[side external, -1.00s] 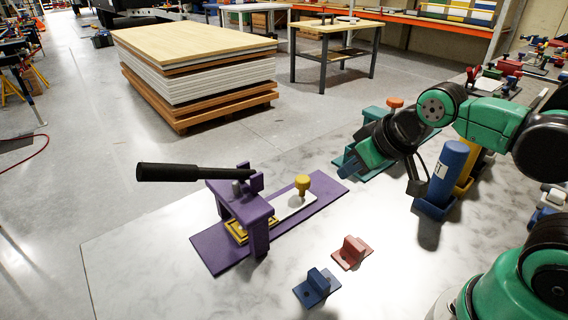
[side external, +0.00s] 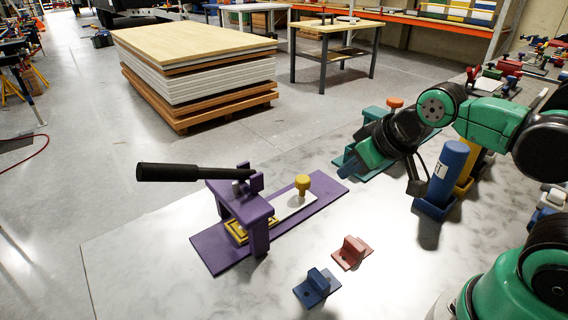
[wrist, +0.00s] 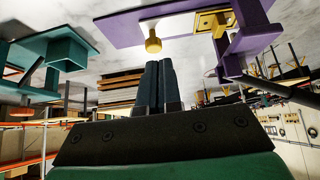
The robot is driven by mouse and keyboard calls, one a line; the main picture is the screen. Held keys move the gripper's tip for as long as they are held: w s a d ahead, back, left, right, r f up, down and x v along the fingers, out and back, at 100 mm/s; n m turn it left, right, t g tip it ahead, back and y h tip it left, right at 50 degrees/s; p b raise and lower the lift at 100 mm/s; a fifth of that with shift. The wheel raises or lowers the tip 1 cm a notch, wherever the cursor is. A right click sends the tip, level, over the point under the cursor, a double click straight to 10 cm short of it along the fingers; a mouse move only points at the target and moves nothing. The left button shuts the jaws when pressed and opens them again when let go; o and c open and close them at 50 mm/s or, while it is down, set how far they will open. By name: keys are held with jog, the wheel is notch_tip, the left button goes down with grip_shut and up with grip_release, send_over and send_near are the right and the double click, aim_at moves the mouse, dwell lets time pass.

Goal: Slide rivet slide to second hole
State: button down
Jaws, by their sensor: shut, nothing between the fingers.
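The purple rivet press (side external: 243,215) stands on a long purple base on the table, with a black lever handle (side external: 195,173) pointing left. A white slide (side external: 290,207) with a yellow knob (side external: 302,184) lies on the base and runs toward the press, with a yellow plate (side external: 240,231) under the press frame. My gripper (side external: 347,168) is to the right of the yellow knob, apart from it. In the wrist view my gripper (wrist: 160,65) has its fingers together and empty, and the yellow knob (wrist: 153,42) shows just beyond the fingertips. The slide's holes cannot be made out.
A teal fixture (side external: 375,118) with an orange knob stands behind my gripper. A blue cylinder (side external: 449,170) in a blue holder stands to the right. A red bracket (side external: 352,252) and a blue bracket (side external: 317,287) lie in front. The table's left part is clear.

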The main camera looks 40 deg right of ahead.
jog(key=c, duration=1)
grip_release()
jog(key=shift+w, duration=0.1)
jog(key=o, duration=0.4)
jog(key=shift+w+r+g, duration=0.25)
jog(key=shift+w+g, duration=0.05)
jog(key=shift+o, duration=0.9)
jog(key=w+g, duration=0.1)
jog(key=w, duration=0.1)
jog(key=w+g, duration=0.1)
jog(key=w, duration=0.1)
jog(key=w+n+g, duration=0.1)
jog(key=shift+w+d+r, duration=0.15)
jog(key=shift+w+d, duration=0.25)
jog(key=n+g, duration=0.1)
jog(key=g, duration=0.2)
send_over(303, 178)
notch_tip(303, 178, down, 5)
jog(key=shift+s+r, duration=0.1)
jog(key=shift+r, duration=0.05)
jog(key=shift+f+g, duration=0.3)
jog(key=shift+f, duration=2.75)
grip_shut()
